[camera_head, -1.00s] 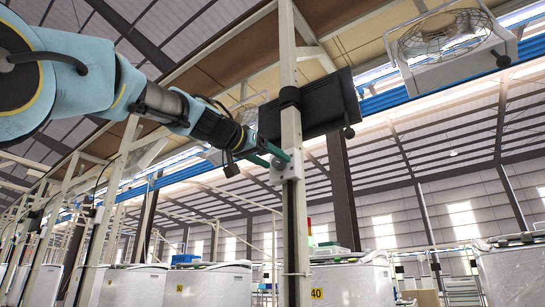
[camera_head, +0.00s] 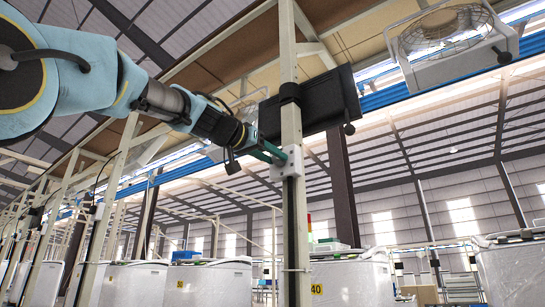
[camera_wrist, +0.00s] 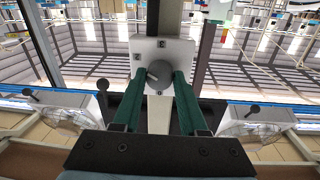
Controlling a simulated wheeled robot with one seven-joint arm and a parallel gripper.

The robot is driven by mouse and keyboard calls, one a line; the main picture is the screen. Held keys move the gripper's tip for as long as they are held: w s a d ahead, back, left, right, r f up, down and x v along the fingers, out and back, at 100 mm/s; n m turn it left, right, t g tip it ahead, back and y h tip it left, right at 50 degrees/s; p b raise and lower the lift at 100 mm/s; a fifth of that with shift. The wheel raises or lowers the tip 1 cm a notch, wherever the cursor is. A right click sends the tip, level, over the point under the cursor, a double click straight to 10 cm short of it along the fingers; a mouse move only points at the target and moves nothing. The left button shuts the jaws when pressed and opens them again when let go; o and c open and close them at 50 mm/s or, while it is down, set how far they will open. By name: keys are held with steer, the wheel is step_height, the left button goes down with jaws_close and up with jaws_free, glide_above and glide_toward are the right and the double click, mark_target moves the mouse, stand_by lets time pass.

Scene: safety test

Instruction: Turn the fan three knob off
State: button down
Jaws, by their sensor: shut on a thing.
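A white switch box (camera_head: 289,174) is fixed to the cream post. In the wrist view its white plate (camera_wrist: 180,52) carries a round grey knob (camera_wrist: 159,75) with small dark marks around it. My gripper (camera_head: 275,155) reaches the box from the left. Its two green fingers (camera_wrist: 159,80) lie on either side of the knob and are shut on it. The fingertips cover parts of the knob's sides. A lighter line shows on the knob's face, but I cannot tell for certain which mark it points to.
The cream post (camera_head: 290,70) rises beside my gripper. A black panel (camera_head: 322,103) hangs behind the post, above the box. A caged fan (camera_head: 445,35) is mounted at the upper right. White bins (camera_head: 352,283) stand below.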

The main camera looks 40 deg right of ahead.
steer(key=shift+n, duration=0.3)
steer(key=n, duration=0.5)
steer(key=shift+b, duration=0.35)
steer(key=shift+s+n+t+p, duration=0.1)
steer(key=shift+n+t+p, duration=0.55)
steer(key=shift+n, duration=2.6)
steer(key=shift+n+p, duration=1.25)
steer(key=shift+n, duration=1.95)
steer(key=shift+s+n+t+p, duration=0.1)
steer(key=shift+n+t+p, duration=0.55)
steer(key=shift+n, duration=2.6)
steer(key=shift+g+p, duration=0.3)
steer(key=shift+c, duration=2.2)
jaws_free()
